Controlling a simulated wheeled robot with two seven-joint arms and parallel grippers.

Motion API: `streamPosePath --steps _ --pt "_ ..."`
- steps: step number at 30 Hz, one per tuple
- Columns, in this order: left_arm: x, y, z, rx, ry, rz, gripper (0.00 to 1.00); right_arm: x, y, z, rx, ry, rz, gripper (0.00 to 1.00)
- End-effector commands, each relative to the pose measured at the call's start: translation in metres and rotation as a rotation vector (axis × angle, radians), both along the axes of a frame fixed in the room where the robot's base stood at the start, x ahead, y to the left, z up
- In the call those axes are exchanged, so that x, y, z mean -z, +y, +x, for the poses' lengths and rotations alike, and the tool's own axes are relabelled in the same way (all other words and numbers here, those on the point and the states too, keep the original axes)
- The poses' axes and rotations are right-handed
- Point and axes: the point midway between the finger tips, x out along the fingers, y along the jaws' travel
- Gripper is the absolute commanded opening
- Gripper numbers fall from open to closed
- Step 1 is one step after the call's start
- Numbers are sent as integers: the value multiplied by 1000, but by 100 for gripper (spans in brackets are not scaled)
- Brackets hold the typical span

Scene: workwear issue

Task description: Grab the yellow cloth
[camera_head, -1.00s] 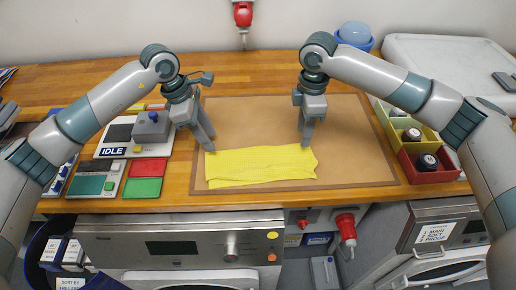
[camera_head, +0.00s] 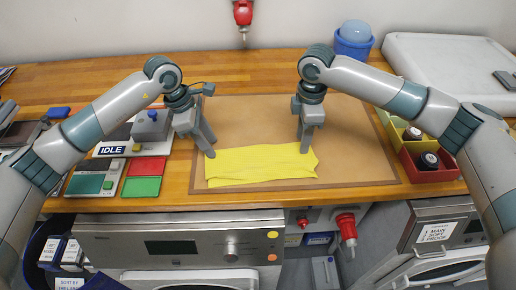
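The yellow cloth (camera_head: 262,165) lies as a flat, folded strip near the front edge of the brown mat (camera_head: 350,165). My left gripper (camera_head: 210,152) points down at the cloth's far left corner, its fingertips at or just above the edge. My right gripper (camera_head: 304,139) points down just behind the cloth's far right part. The fingers overlap from this angle, so I cannot tell how far either gripper is open or whether it touches the cloth.
Red and yellow bins (camera_head: 430,174) with spools stand right of the mat. A panel marked IDLE (camera_head: 112,150) and red and green pads (camera_head: 142,187) lie to the left. A blue tub (camera_head: 353,46) stands behind. The mat's middle is clear.

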Motion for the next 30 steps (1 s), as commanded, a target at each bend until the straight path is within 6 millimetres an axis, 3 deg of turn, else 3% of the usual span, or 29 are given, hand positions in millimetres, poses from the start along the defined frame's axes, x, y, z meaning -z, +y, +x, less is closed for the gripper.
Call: streamPosePath --steps 14,23,30 --pt "3 0 0 0 0 1 36 7 0 0 0 1 0 36" --pt "3 0 0 0 0 1 1 7 0 0 0 0 0 1" --pt "3 0 0 0 1 1 0 7 0 0 0 1 0 0"
